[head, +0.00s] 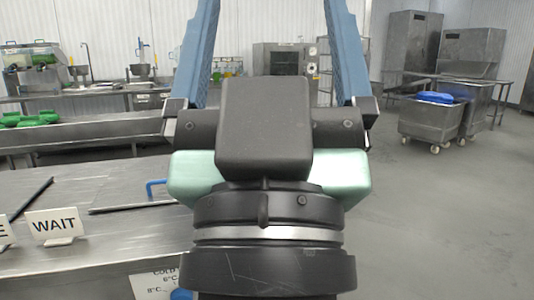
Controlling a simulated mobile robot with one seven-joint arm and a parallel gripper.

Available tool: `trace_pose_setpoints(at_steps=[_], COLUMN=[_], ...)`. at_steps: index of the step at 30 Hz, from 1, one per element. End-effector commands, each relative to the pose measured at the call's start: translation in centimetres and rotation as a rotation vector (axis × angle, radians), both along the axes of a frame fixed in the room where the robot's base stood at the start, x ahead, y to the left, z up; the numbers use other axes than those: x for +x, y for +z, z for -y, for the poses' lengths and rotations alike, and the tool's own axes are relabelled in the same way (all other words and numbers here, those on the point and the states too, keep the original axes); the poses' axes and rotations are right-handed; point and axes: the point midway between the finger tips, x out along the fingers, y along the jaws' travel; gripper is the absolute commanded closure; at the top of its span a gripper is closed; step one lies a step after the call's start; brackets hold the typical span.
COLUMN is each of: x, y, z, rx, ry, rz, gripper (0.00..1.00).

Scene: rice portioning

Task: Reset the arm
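My gripper (268,50) fills the middle of the head view and points upward and away. Its two blue fingers stand wide apart, and nothing shows between them except the far background. Their tips run out of the top of the picture. The dark wrist and pale green gripper body hide part of the room behind. The gripper is clear of the steel counter at the left, and it touches nothing that I can see.
A steel counter (110,262) at the lower left bears a WAIT sign (55,226) and a blue handle (155,188). Green items (30,119) lie on a counter behind. Wheeled bins (432,122) stand at the right. The grey floor (440,225) at right is free.

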Motion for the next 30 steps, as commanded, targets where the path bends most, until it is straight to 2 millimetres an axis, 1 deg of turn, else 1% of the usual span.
trace_pose_setpoints(at_steps=[1, 3, 8, 18, 21, 25, 27, 30], x=[-1.4, -0.8, -0.8, -0.7, -0.7, -0.7, -0.6, -0.6], y=[2.4, 4.5, 8.8, 19.2, 21.7, 23.8, 24.4, 24.7], z=[-0.3, -0.2, -0.3, -0.3, -0.3, -0.3, -0.3, -0.3], rx=[0.037, 0.030, 0.028, 0.026, 0.025, 0.025, 0.025, 0.025], ry=[0.069, 0.055, 0.051, 0.050, 0.049, 0.049, 0.049, 0.049], rz=[0.032, 0.016, 0.015, 0.014, 0.013, 0.013, 0.013, 0.013], gripper=[0.09, 0.09, 0.09, 0.09, 0.09, 0.09, 0.09, 0.09])
